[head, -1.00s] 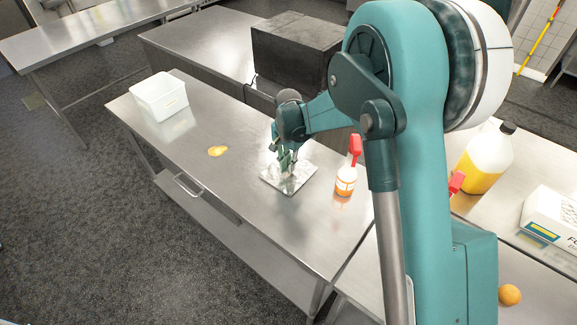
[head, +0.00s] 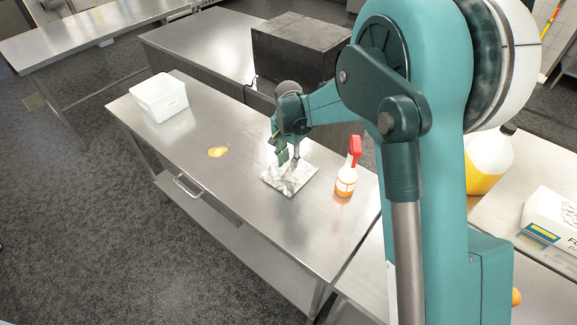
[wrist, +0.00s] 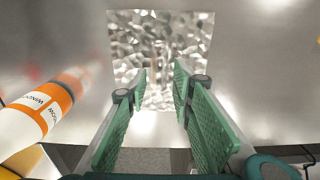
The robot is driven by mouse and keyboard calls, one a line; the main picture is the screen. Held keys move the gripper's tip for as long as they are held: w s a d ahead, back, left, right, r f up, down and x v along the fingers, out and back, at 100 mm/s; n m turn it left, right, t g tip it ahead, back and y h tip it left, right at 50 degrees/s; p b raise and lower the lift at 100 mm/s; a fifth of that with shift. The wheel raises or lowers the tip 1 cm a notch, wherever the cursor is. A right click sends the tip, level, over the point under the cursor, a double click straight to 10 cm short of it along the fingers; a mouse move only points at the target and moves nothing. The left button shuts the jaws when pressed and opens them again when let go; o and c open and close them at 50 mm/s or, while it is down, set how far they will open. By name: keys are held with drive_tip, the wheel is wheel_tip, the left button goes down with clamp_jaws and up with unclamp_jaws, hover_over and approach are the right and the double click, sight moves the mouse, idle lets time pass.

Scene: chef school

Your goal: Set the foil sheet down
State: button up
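In the wrist view the foil sheet (wrist: 157,40) lies beyond my fingertips. My gripper (head: 285,153) is above the back left part of the sheet. In the wrist view the two green finger pads of my gripper (wrist: 160,82) stand apart with nothing held between them. The fingers overlap the near part of the sheet in that view.
The spray bottle (head: 346,172) with a red head stands close right of the foil; it also shows in the wrist view (wrist: 38,112). A white bin (head: 160,97) stands at the far left end. A dark box (head: 297,50) is behind.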

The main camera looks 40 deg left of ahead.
sight(289, 169)
wheel_tip(289, 169, up, 9)
idle(0.4)
idle(0.6)
drive_tip(key=shift+d+r, duration=0.1)
drive_tip(key=w+d+r+n, duration=0.1)
drive_tip(key=w+d+r, duration=0.1)
drive_tip(key=d+r, duration=0.55)
drive_tip(key=w+d+r, duration=0.2)
drive_tip(key=d+r, duration=0.4)
drive_tip(key=d, duration=0.3)
drive_tip(key=d+r+t+y+b, duration=0.2)
drive_tip(key=d+r+t+b, duration=0.15)
drive_tip(key=d, duration=1.75)
drive_tip(key=s+d+f+t+b, duration=0.1)
drive_tip(key=s+d, duration=0.3)
drive_tip(key=d, duration=0.5)
drive_tip(key=s+d+f+b, duration=0.1)
drive_tip(key=s+d+b, duration=0.15)
drive_tip(key=d, duration=0.75)
drive_tip(key=s+d+f+t+h+b, duration=0.1)
drive_tip(key=s+d+f, duration=0.3)
drive_tip(key=s+d, duration=0.2)
drive_tip(key=s+d+f+m+t+h+b, duration=0.1)
drive_tip(key=s+d+f+b, duration=0.1)
drive_tip(key=s+d, duration=0.3)
drive_tip(key=d+f, duration=0.1)
drive_tip(key=d, duration=0.2)
drive_tip(key=shift+s+f+t, duration=0.35)
